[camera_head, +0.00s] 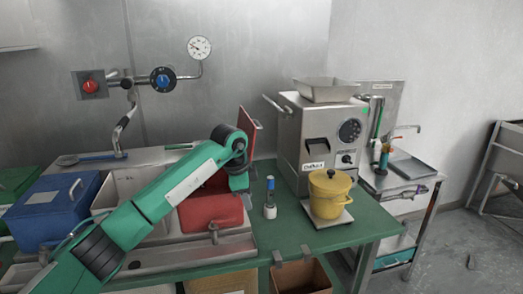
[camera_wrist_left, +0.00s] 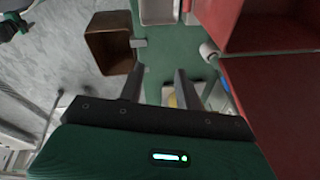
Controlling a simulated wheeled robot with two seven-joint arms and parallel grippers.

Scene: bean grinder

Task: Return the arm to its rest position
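My left arm reaches in from the left in the head view, and its green wrist is bent above the sink (camera_head: 130,180). My left gripper (camera_head: 240,182) points down beside a red container (camera_head: 210,212), and its fingertips are hard to make out there. In the left wrist view, my left gripper (camera_wrist_left: 158,86) shows two dark fingers spread apart with nothing held between them. Part of a yellow shape shows beyond the fingers. My right gripper is in neither view.
The grinder machine (camera_head: 318,140) stands on the green table (camera_head: 285,235), with a yellow lidded pot (camera_head: 328,197) before it. A small blue-topped bottle (camera_head: 270,198) stands between sink and machine. A blue box (camera_head: 50,210) is at left. An open brown bin (camera_wrist_left: 110,45) is below the table.

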